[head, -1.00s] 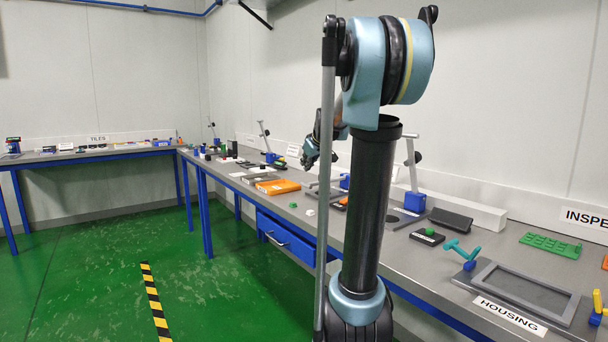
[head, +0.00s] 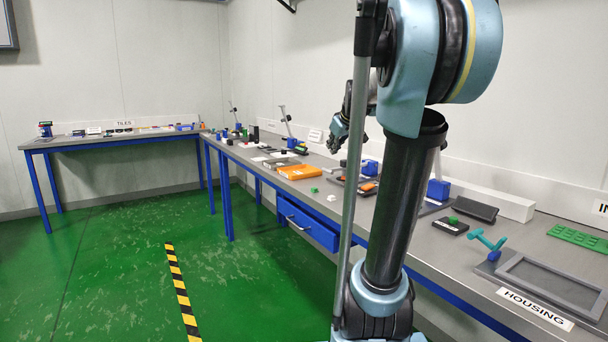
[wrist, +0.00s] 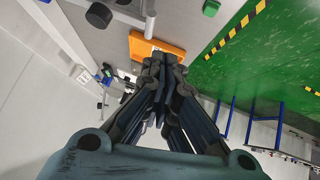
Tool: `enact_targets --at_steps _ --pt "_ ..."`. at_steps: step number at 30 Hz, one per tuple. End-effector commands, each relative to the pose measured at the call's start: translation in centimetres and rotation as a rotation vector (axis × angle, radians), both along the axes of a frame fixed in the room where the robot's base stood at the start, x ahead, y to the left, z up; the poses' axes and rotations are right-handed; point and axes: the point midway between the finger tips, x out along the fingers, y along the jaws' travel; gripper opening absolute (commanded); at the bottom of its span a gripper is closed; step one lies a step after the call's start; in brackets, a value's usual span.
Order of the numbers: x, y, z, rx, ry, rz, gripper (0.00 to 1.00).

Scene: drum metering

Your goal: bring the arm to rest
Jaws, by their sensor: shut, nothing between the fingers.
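My gripper (head: 337,139) is at the end of my raised, folded arm, above the long workbench (head: 330,208) and near the back wall. In the wrist view its dark fingers (wrist: 160,62) are closed together with nothing between them. An orange block or tray (head: 299,172) lies on the bench below and to the left of the gripper; it also shows past the fingertips in the wrist view (wrist: 152,46). My gripper is clear of the bench and touches nothing that I can see. Part of it is hidden behind my own arm in the head view.
A housing tray (head: 552,287) and a teal T-handled tool (head: 488,243) lie at the right of the bench. A blue drawer (head: 308,224) sits under it. A second table (head: 100,142) stands at the back left. The green floor (head: 120,260) is open, with a striped line (head: 182,292).

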Motion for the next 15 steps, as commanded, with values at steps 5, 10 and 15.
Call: enact_targets --at_steps 5,10,15 --pt "-7.4 1.5 -5.0 0.034 0.118 -0.049 0.0" --pt "-14.6 2.2 -10.2 0.057 0.24 -0.121 0.0" --pt "-21.6 2.3 -15.7 0.065 0.355 -0.21 0.0"
